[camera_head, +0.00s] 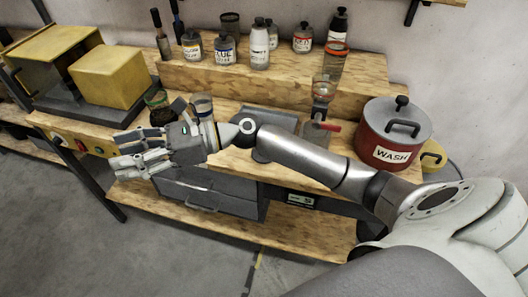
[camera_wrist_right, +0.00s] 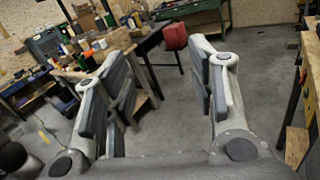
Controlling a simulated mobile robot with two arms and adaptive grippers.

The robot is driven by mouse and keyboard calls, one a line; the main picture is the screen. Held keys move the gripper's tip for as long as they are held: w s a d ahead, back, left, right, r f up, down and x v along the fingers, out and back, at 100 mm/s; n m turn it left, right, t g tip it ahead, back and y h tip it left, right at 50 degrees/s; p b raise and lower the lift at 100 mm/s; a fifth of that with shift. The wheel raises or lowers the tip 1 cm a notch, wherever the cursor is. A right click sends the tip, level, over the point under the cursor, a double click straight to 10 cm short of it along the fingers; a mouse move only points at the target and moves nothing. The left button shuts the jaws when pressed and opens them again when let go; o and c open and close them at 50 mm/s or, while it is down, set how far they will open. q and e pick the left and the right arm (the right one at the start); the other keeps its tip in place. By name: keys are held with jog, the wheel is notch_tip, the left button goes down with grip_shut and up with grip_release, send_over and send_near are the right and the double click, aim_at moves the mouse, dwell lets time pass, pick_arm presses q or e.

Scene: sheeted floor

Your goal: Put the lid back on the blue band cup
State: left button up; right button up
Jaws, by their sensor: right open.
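A clear cup with a bluish band at its rim (camera_head: 202,103) stands on the workbench, just behind my right wrist, which hides its lower part. Its top appears uncovered. I cannot make out a separate lid in either view. My right gripper (camera_head: 126,150) is open and empty in front of the bench's front edge, its fingers pointing left. The open fingers also show in the right wrist view (camera_wrist_right: 160,80), with nothing between them. My left gripper is in neither view.
A dark-green-banded cup (camera_head: 157,101) stands left of the blue-banded one. Labelled bottles (camera_head: 225,50) line the raised wooden shelf. A red WASH pot (camera_head: 394,128) stands at the right, a yellow box (camera_head: 108,77) at the left. Drawers (camera_head: 205,192) hang below the bench.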

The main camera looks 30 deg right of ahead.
jog(key=w+d+f+n+g+h, duration=0.2)
jog(key=d+f+n+g+h, duration=0.2)
jog(key=d+f+n+h, duration=0.75)
jog(key=d+r+m+g+h, duration=0.1)
jog(key=d+h, duration=0.5)
jog(key=d, duration=1.3)
jog(key=shift+w+d+r+m, duration=0.25)
jog(key=shift+w+m, duration=0.1)
jog(key=shift+f+p, duration=0.75)
jog(key=shift+f, duration=2.1)
